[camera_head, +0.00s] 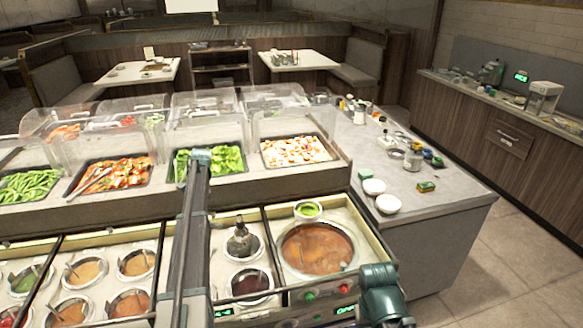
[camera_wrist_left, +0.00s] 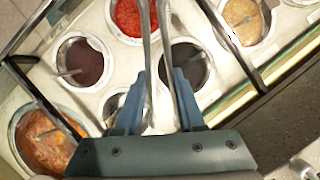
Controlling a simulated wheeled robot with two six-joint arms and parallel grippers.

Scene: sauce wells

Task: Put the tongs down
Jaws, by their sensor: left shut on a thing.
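In the left wrist view, my left gripper (camera_wrist_left: 160,88) has its blue-grey fingers around the metal tongs (camera_wrist_left: 166,40). The tongs' two long arms run up out of the picture, so their tips are hidden. The gripper and tongs are over the sauce wells. A dark sauce well (camera_wrist_left: 80,62) is to the left of the tongs, another dark well (camera_wrist_left: 190,55) just to the right, and a red sauce well (camera_wrist_left: 126,16) beyond.
A large orange soup well (camera_head: 318,247) sits at the counter's right end, with a green-filled cup (camera_head: 308,210) at its rim. Food trays such as the carrot tray (camera_head: 118,175) stand behind. The grey side counter (camera_head: 440,200) has free room near its front.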

